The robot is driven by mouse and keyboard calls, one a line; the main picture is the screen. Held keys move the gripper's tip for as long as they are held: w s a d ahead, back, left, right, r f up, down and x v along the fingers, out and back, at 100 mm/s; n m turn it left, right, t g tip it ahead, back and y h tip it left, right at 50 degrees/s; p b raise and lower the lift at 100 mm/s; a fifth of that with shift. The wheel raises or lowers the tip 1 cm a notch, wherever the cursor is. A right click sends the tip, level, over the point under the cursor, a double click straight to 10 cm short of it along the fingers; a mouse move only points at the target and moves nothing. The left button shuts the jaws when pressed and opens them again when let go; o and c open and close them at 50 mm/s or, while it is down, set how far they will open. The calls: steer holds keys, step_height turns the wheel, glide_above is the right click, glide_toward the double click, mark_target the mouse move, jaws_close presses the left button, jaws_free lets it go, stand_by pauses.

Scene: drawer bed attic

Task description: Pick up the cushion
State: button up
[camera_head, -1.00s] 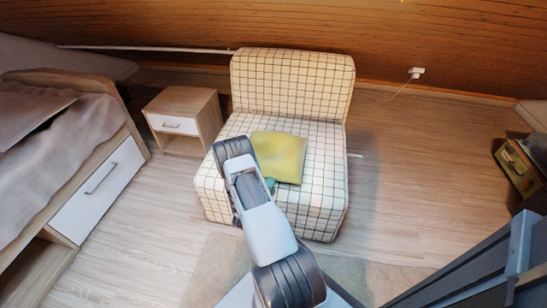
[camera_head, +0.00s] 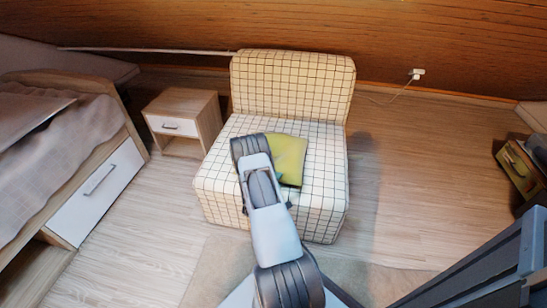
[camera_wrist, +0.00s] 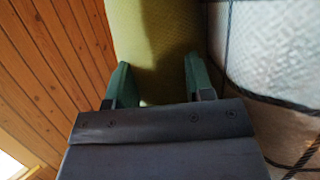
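The yellow-green cushion (camera_head: 290,158) lies on the seat of a checked armchair (camera_head: 320,165), in the head view. My arm covers its left part. In the wrist view the cushion (camera_wrist: 155,40) fills the space between and beyond my fingers. My gripper (camera_wrist: 160,82) has its two green fingers spread apart, one toward each side of the cushion. I cannot tell whether the fingers touch it.
A small nightstand (camera_head: 183,115) stands left of the armchair, and a bed with a white drawer (camera_head: 98,190) is at the far left. A green-fronted box (camera_head: 517,168) is at the right edge. The wooden floor right of the armchair is clear.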

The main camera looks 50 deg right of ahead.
jaws_close()
stand_by(0.3)
